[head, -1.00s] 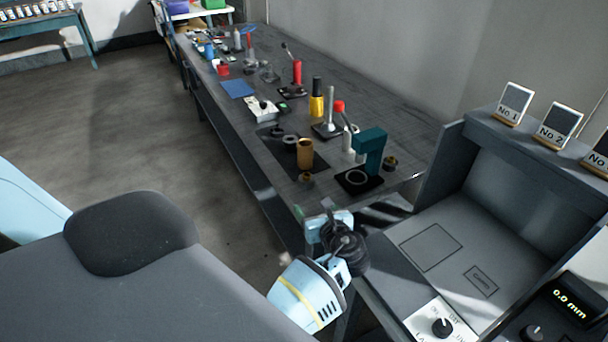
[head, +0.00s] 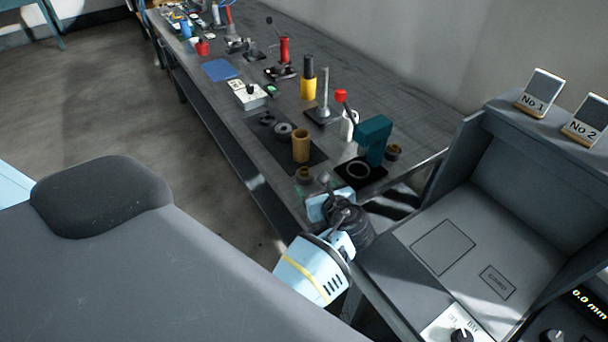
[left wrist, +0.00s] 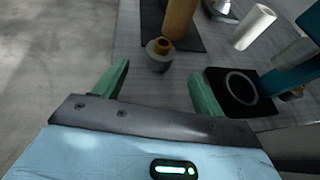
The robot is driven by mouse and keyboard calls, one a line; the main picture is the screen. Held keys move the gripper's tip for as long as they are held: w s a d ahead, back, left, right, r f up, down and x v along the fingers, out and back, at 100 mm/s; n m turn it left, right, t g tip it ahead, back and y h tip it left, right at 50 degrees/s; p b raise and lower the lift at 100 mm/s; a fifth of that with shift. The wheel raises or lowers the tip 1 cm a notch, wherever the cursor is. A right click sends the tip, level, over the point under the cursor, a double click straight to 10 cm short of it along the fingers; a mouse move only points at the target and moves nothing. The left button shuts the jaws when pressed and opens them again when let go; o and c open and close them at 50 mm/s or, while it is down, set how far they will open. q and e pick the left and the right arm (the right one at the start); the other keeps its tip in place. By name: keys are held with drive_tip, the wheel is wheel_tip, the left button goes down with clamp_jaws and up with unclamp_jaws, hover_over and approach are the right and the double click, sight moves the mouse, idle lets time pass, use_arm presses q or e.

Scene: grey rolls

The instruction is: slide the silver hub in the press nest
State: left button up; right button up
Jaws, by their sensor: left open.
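A small grey hub with a bronze collar on top (left wrist: 158,60), the likely silver hub, stands upright on the bench; it also shows in the head view (head: 304,175). My left gripper (left wrist: 162,82) is open and empty, its green fingers pointing toward this hub, which lies ahead of the gap, apart from both fingers. The left gripper shows in the head view (head: 326,186) at the bench's near end. The teal press (head: 375,140) stands right of the hub. Its nest, a pale ring on a black base (head: 358,171), is empty. My right gripper is out of view.
A tall bronze cylinder (head: 301,146) and a grey ring-shaped part (head: 283,130) stand on a dark mat behind the hub. Another bronze-topped part (head: 393,152) is right of the press. A grey booth (head: 450,210) with a raised side wall stands at right.

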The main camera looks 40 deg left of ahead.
sight(307, 178)
use_arm(q)
drive_tip(key=shift+x, duration=0.95)
drive_tip(key=shift+b+x, duration=0.35)
drive_tip(key=shift+x, duration=2.4)
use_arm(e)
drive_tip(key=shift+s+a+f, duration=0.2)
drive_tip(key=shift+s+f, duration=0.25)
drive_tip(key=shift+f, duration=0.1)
